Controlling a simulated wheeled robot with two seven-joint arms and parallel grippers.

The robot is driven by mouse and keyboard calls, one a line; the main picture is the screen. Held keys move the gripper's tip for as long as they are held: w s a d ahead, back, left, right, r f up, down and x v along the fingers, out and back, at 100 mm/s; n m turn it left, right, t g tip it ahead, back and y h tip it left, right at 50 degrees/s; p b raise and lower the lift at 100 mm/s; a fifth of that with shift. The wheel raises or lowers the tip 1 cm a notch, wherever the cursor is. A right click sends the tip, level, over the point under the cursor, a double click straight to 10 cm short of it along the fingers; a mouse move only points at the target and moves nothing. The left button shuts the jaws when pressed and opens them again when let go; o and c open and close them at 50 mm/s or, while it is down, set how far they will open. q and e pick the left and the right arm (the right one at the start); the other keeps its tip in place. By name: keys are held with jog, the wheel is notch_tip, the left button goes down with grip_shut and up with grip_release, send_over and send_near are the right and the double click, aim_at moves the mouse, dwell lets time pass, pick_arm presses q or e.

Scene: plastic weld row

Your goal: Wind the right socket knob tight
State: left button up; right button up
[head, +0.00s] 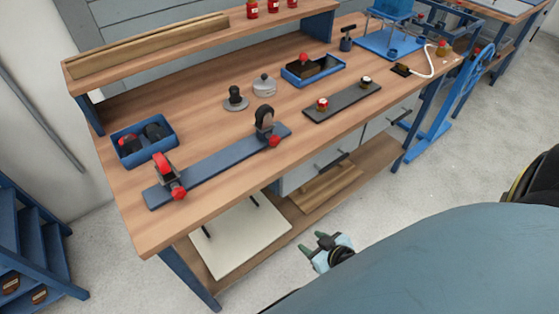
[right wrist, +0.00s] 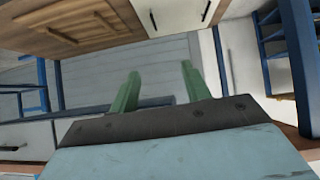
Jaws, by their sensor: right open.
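A long blue-grey bar (head: 222,162) lies on the wooden workbench near its front edge. At its right end stands a dark ring-shaped socket (head: 264,121) with a red knob (head: 274,141) low on its front side. At its left end is another socket (head: 163,164), red and black, with its own red knob (head: 178,192). My right gripper (head: 312,243), with green fingers, is open and empty, below and in front of the bench, well apart from both knobs. In the right wrist view the fingers (right wrist: 158,88) are spread with nothing between them. My left gripper is not in view.
Blue trays (head: 170,145), a grey lidded pot (head: 264,86) and a dark strip with two knobs (head: 340,104) stand on the bench. A white board (head: 236,240) lies on the lower shelf (head: 360,165). Floor in front of the bench is free on the right.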

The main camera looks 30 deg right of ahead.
jog(key=w+d+r+t+b, duration=0.1)
jog(key=w+r+t+b, duration=0.15)
jog(key=r, duration=0.35)
jog(key=w+d+r+t+b, duration=0.1)
jog(key=w+r+t+b, duration=0.15)
jog(key=r, duration=0.45)
jog(key=n+t+b, duration=0.2)
jog(key=t+b, duration=0.1)
send_near(276, 142)
jog(key=shift+y, duration=0.3)
jog(key=w, duration=0.6)
jog(key=shift+w+r, duration=0.1)
jog(key=shift+w, duration=0.3)
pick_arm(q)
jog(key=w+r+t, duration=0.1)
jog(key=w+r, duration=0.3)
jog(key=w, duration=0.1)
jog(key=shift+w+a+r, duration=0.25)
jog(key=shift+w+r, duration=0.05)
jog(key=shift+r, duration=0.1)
pick_arm(e)
jog(key=shift+w, duration=0.75)
jog(key=c, duration=1)
pick_arm(q)
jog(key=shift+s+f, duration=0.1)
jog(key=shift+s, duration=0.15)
jog(key=shift+p, duration=0.3)
